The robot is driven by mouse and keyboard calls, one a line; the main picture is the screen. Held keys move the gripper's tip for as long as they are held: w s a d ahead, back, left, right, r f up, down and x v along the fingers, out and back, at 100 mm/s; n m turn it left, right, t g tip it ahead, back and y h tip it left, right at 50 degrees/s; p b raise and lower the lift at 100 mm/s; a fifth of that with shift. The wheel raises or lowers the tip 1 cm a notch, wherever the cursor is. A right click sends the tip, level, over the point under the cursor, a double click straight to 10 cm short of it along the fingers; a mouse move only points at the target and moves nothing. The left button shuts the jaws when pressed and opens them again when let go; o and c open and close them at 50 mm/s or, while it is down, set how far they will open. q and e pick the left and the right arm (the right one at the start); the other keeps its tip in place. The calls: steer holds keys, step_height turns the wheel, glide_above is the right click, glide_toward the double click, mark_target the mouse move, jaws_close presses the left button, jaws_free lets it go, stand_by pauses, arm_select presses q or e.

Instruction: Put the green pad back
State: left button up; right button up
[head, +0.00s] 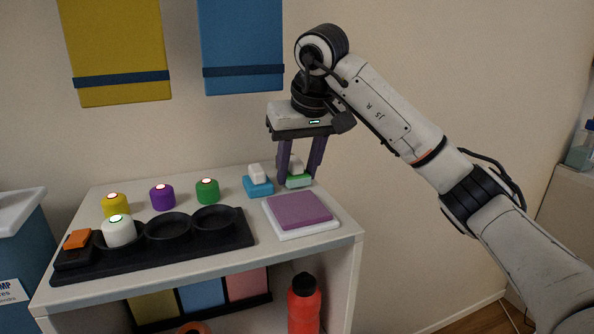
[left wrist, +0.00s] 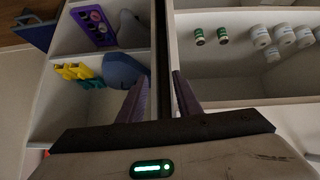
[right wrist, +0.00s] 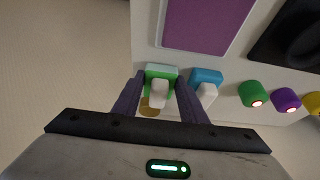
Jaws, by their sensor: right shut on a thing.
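The green pad (head: 299,183) is at the back right of the white cabinet top, pale green with a brighter green band and a white block on it. It also shows in the right wrist view (right wrist: 161,72). My right gripper (head: 301,180) points down from above, its fingers on either side of the pad, shut on it. I cannot tell whether the pad touches the surface. A blue pad (head: 258,188) with a white block sits just left of it. My left gripper (left wrist: 158,80) shows only in the left wrist view, open, with nothing held, over an open compartment unit.
A purple slab on a white one (head: 299,209) lies in front of the green pad. A black tray (head: 190,250) with round wells holds a white button (head: 119,231). Yellow, purple and green (head: 207,191) buttons stand behind it. A red bottle (head: 303,305) stands below.

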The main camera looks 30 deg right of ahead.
steer(key=shift+w+f, duration=0.15)
steer(key=shift+f, duration=0.05)
steer(key=shift+f, duration=0.1)
steer(key=o, duration=1.1)
steer(key=shift+f, duration=0.1)
steer(key=d+p+v, duration=0.1)
steer(key=p+v, duration=0.1)
steer(key=v, duration=1)
steer(key=shift+a+r+p, duration=0.2)
steer(key=shift+a+p, duration=0.1)
steer(key=shift+a, duration=0.15)
